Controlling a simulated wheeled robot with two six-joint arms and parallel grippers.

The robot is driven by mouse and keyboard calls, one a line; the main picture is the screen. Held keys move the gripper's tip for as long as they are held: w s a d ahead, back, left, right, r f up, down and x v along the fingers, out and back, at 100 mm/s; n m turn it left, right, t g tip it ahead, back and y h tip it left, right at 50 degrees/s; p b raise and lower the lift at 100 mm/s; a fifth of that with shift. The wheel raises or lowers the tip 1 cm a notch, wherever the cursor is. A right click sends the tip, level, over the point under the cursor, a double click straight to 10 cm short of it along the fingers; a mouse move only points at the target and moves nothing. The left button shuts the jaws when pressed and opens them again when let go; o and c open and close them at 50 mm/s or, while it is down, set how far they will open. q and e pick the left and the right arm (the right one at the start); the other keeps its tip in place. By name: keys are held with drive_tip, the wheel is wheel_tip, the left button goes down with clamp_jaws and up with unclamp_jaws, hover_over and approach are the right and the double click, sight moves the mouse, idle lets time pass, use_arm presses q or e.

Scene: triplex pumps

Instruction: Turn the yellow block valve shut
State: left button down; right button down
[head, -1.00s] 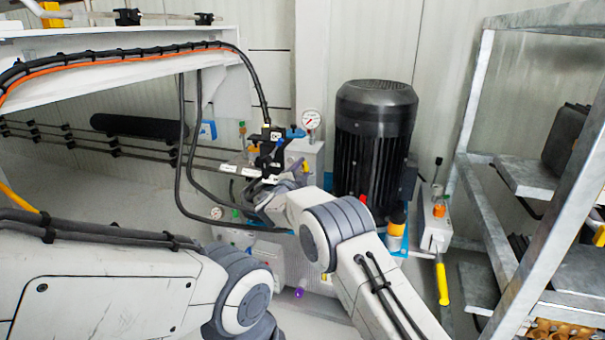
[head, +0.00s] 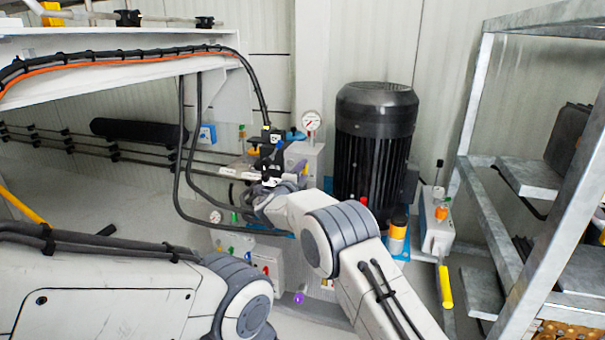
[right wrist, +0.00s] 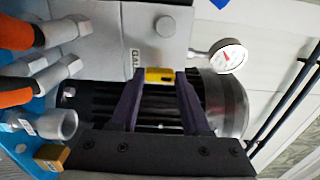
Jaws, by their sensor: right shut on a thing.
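The yellow block valve handle (right wrist: 158,75) shows in the right wrist view as a small yellow piece with a dark mark, in front of a grey block face lettered "GALI" or similar. My right gripper (right wrist: 160,82) has its two dark fingers on either side of the handle and is shut on it. In the head view my right gripper (head: 268,172) is at the pump block, left of the gauge, and my own wrist hides its fingertips and the handle. My left arm crosses the lower left of the head view, but its gripper is out of the picture.
A pressure gauge (head: 311,121) and a black motor (head: 374,140) stand close to my right wrist. Orange-sleeved hoses (right wrist: 20,32) lie left in the wrist view. Black cables (head: 181,150) hang left of the gripper. A metal rack (head: 540,200) stands at the right.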

drive_tip(key=shift+f, duration=0.15)
drive_tip(key=shift+c, duration=1.8)
unclamp_jaws()
drive_tip(key=p+v, duration=0.3)
drive_tip(key=v, duration=0.7)
drive_tip(key=shift+s+p, duration=0.3)
drive_tip(key=shift+p, duration=0.05)
